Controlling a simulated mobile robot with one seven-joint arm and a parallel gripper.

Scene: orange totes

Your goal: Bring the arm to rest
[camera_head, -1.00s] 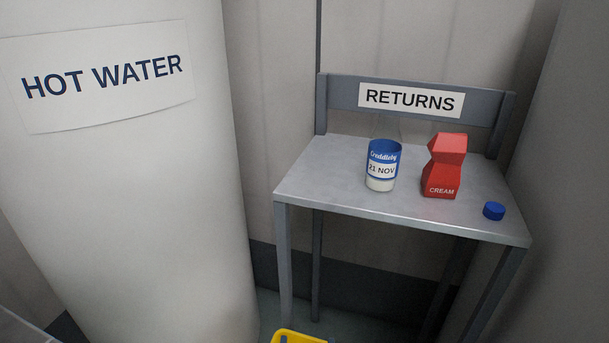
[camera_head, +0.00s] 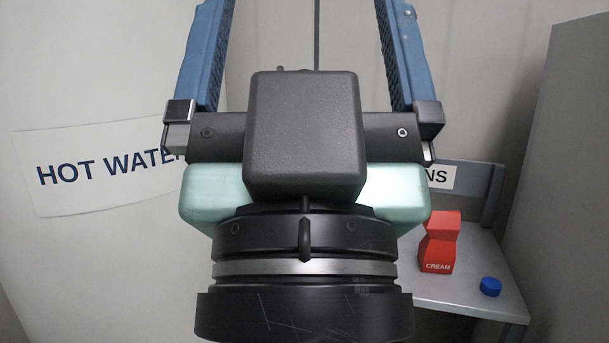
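My gripper (camera_head: 306,12) fills the middle of the head view, close to the camera, with its fingers pointing up. Its two blue fingers stand wide apart with nothing seen between them, so it is open. The fingertips run out of the top edge of the picture. The gripper body and wrist hide the left part of the returns table (camera_head: 490,258) behind. I see no contact between the gripper and anything around it.
A red cream carton (camera_head: 440,243) and a blue cap (camera_head: 490,287) stand on the table's right part. The RETURNS sign (camera_head: 440,178) is mostly covered. A large white hot water tank (camera_head: 90,260) is at left; a grey panel (camera_head: 565,160) is at right.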

